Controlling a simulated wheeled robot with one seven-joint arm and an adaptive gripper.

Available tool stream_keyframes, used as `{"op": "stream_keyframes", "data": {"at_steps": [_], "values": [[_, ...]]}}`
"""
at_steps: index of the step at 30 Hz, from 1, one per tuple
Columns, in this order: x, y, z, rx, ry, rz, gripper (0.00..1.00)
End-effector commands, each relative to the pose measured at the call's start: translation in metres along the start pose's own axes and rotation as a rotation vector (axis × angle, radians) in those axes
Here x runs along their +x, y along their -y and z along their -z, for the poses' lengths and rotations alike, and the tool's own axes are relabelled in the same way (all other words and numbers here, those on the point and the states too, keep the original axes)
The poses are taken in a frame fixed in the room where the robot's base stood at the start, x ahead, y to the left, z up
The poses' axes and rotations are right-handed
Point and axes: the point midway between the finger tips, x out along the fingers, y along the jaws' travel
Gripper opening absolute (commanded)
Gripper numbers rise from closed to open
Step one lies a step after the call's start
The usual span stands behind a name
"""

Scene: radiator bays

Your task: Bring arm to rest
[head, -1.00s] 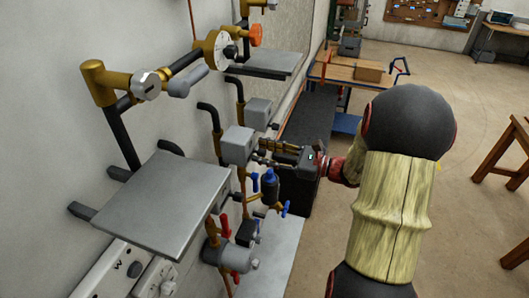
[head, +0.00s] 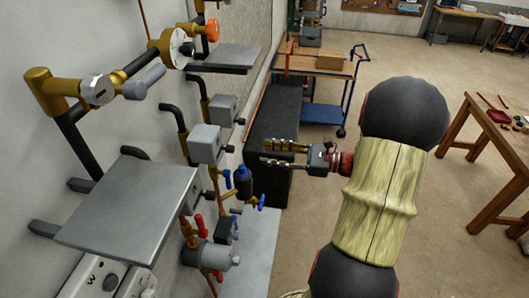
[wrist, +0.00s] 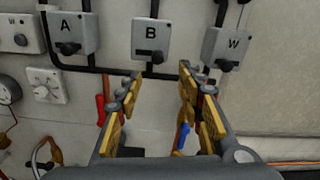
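My gripper (head: 268,153) shows in the head view at the end of my arm, with yellow-padded fingers pointing left toward the wall. In the wrist view my gripper (wrist: 160,82) has its two fingers apart with nothing between them. The fingers look clear of the boxes and pipes.
A grey shelf plate (head: 130,212) juts from the wall at left, with valves and a blue-topped cylinder (head: 243,181) nearby. A blue trolley (head: 322,113) stands at the back. A wooden table (head: 490,165) is at right. Open floor lies between.

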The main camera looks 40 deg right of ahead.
Motion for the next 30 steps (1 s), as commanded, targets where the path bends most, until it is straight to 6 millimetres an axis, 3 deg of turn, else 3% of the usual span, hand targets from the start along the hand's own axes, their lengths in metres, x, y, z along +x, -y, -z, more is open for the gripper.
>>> {"op": "stream_keyframes", "data": {"at_steps": [16,19,23,30], "values": [[0.000,0.001,0.001,-0.013,-0.003,0.001,0.38],[0.000,-0.004,0.018,-0.048,-0.066,-0.013,0.38],[-0.004,-0.035,0.054,-0.079,-0.189,-0.105,0.38],[-0.019,-0.115,0.103,-0.292,-0.469,-0.418,0.38]]}}
